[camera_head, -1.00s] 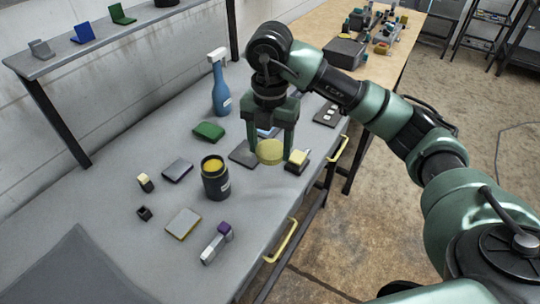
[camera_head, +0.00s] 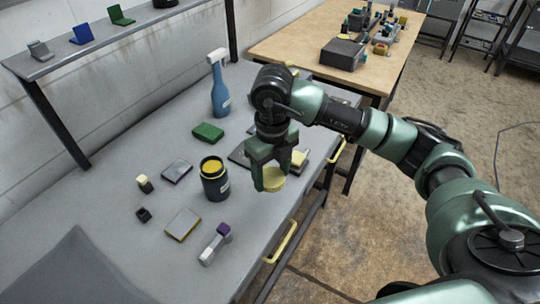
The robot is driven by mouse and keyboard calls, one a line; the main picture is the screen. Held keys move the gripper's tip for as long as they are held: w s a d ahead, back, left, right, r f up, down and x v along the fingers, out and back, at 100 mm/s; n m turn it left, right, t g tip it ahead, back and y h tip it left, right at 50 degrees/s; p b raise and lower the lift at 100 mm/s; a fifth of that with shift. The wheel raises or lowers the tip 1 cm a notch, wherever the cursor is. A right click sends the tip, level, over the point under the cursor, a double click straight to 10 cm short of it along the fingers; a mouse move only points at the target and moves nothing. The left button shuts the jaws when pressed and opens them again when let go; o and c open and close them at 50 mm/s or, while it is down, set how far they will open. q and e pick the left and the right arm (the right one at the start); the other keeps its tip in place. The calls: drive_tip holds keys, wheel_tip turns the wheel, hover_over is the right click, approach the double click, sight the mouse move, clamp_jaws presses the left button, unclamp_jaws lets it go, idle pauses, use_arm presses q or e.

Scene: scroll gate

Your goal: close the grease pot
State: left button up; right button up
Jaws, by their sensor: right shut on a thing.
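The grease pot (camera_head: 214,184) is a dark cylinder with a pale label. It stands upright and open on the grey bench, with yellow grease showing at its top. My right gripper (camera_head: 271,180) is shut on a round yellow lid (camera_head: 273,181), to the right of the pot and apart from it. The lid looks held above the bench near its front edge; its exact height is hard to tell. My left gripper is not in view.
A yellow-bristled brush (camera_head: 299,159) lies behind the gripper. Yellow handles (camera_head: 281,242) line the bench edge.

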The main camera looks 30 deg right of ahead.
drive_tip(key=s+f+n, duration=0.1)
drive_tip(key=f+n, duration=0.1)
drive_tip(key=n, duration=0.3)
drive_tip(key=s+a+f+n, duration=0.1)
drive_tip(key=s+f+n, duration=0.1)
drive_tip(key=n, duration=0.3)
drive_tip(key=s+f+n, duration=0.2)
drive_tip(key=f+n, duration=0.1)
drive_tip(key=n, duration=0.2)
drive_tip(key=shift+a, duration=0.15)
drive_tip(key=s+a+f+n, duration=0.1)
drive_tip(key=s+f+n, duration=0.2)
drive_tip(key=n, duration=0.6)
drive_tip(key=s+a+f+n, duration=0.1)
drive_tip(key=s+f+n, duration=0.2)
drive_tip(key=n, duration=0.7)
drive_tip(key=shift+s+a, duration=0.3)
drive_tip(key=shift+s, duration=0.7)
